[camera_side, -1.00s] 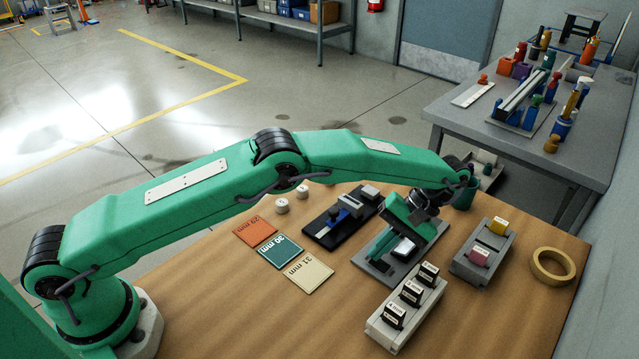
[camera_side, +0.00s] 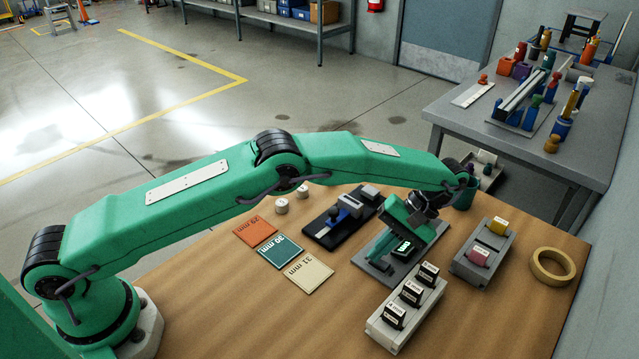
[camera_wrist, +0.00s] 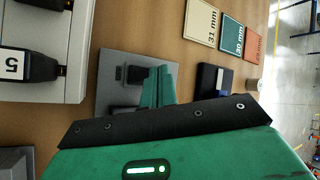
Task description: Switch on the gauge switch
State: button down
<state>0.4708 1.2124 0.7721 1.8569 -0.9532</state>
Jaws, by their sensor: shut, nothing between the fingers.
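The gauge on its grey base (camera_side: 408,269) stands under my gripper (camera_side: 376,252), right of the middle of the table in the side view. Its small display (camera_side: 403,248) is dark with pale lit characters, too small to read surely. My gripper points down over the left part of the base, shut and empty. In the wrist view the green fingertips (camera_wrist: 158,72) are together over the grey base (camera_wrist: 108,68), beside a small dark part (camera_wrist: 135,74). The fingers hide part of the gauge, and I cannot tell the switch itself or whether they touch it.
A grey rack (camera_side: 375,327) with several black labelled blocks stands in front. Another rack (camera_side: 465,266) with yellow and pink blocks is at right, near a tape roll (camera_side: 541,266). A black fixture (camera_side: 323,230) and mm cards (camera_side: 279,251) lie left.

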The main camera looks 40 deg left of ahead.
aim_at(382, 261)
jog(key=shift+r, duration=0.15)
jog(key=shift+d+r, duration=0.1)
jog(key=shift+r, duration=0.5)
jog(key=shift+r, duration=0.1)
jog(key=shift+d+r, duration=0.15)
jog(key=shift+r, duration=1.05)
jog(key=shift+d+r, duration=0.15)
jog(key=shift+r, duration=1.05)
jog(key=shift+r, duration=0.15)
